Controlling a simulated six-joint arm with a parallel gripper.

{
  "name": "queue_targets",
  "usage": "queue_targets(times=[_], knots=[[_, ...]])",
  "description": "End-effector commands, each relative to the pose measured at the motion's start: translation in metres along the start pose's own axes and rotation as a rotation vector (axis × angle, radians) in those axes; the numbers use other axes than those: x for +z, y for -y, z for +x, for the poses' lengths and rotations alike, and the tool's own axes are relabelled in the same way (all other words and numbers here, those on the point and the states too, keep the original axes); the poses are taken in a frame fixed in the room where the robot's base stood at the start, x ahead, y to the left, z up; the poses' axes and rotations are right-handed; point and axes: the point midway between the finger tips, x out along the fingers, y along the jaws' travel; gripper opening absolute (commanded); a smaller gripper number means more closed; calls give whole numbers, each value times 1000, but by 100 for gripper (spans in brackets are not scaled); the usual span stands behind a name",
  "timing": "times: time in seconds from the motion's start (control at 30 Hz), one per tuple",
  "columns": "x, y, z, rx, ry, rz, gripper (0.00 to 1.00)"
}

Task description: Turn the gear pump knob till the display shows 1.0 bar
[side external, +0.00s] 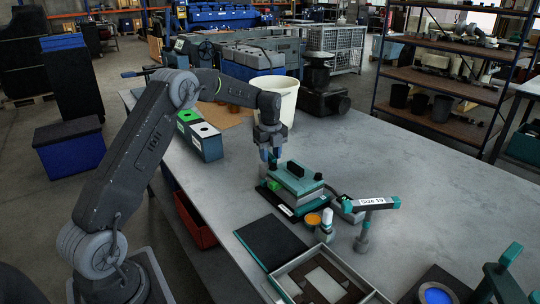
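A teal and grey block-shaped unit (297,180) sits on the grey workbench. It may be the gear pump, but I cannot make out a label. No knob can be told apart for sure. My gripper (271,160) points down above the left rear end of the unit, its blue-tipped fingers close to it. I cannot tell whether they touch it, nor whether they are open or shut.
A teal-handled tool marked "Size 19" (368,203) stands to the right. A white-capped cylinder (327,217) and an orange-topped round part (312,219) are in front. A dark mat (267,242), a parts tray (283,268), a white bucket (284,97) and labelled boxes (207,142) surround it. The bench's right rear is clear.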

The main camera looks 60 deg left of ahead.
Motion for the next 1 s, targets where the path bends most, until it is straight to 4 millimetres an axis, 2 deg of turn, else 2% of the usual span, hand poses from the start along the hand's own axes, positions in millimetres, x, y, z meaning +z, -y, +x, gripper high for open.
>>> queue_targets(times=[0.1,0.33,0.8,1.0], knots=[[0,0,0,1,0,-1,45],[0,0,-1,0,0,-1,45],[0,0,-50,-1,1,-1,45],[0,0,-55,1,0,-1,45]])
